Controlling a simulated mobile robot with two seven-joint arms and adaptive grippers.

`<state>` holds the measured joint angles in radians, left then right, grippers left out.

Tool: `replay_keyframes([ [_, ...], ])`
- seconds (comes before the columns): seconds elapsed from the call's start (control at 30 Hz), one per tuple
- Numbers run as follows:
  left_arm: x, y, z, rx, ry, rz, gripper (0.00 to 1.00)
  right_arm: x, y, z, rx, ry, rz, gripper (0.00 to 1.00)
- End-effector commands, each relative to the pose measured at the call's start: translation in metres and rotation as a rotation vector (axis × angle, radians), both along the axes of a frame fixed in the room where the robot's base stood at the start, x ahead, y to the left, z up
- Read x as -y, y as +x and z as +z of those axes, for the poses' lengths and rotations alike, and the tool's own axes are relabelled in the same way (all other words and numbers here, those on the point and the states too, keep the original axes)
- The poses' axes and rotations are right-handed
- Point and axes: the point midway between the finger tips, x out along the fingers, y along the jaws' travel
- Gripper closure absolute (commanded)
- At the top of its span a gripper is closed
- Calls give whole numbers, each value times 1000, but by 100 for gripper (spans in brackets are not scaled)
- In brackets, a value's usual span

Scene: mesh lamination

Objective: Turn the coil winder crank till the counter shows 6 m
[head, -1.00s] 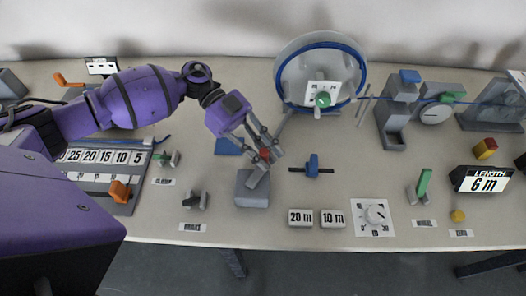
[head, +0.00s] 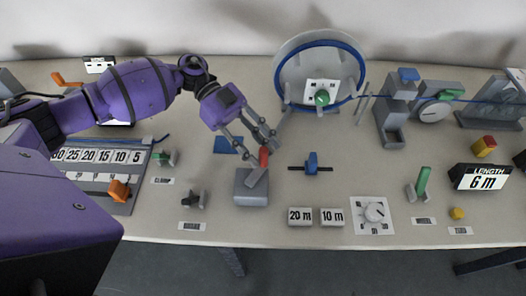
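The coil winder is a large pale disc (head: 298,88) with blue cable wound round its rim, at the back centre. A green knob (head: 322,98) sits at its front, over a white dial plate; I take it for the crank. The length counter (head: 482,178) at the right reads 6 m. My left gripper (head: 258,146) has its fingers apart, just above and behind the red handle (head: 263,158) of a grey block (head: 251,190). My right gripper is out of view.
Grey guide parts (head: 392,120) and a measuring wheel (head: 433,110) stand right of the winder, with blue cable running past. A blue slider (head: 312,164), 20 m and 10 m blocks (head: 300,216) and a dial (head: 374,213) lie in front. A numbered board (head: 95,175) is at left.

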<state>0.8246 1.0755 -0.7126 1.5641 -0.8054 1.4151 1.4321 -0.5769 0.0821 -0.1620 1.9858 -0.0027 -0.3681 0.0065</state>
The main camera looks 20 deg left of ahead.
Motion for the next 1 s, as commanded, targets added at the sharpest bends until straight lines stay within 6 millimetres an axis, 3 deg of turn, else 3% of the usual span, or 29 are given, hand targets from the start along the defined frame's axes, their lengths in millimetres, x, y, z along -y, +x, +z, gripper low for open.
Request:
replay_keyframes([
  [0.3,-57,28,27,1,0,3,65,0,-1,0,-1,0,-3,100],
  [0.5,-79,39,37,0,0,1,65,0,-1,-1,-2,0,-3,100],
  [1.0,-86,41,40,-1,-2,-1,65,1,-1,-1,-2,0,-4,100],
])
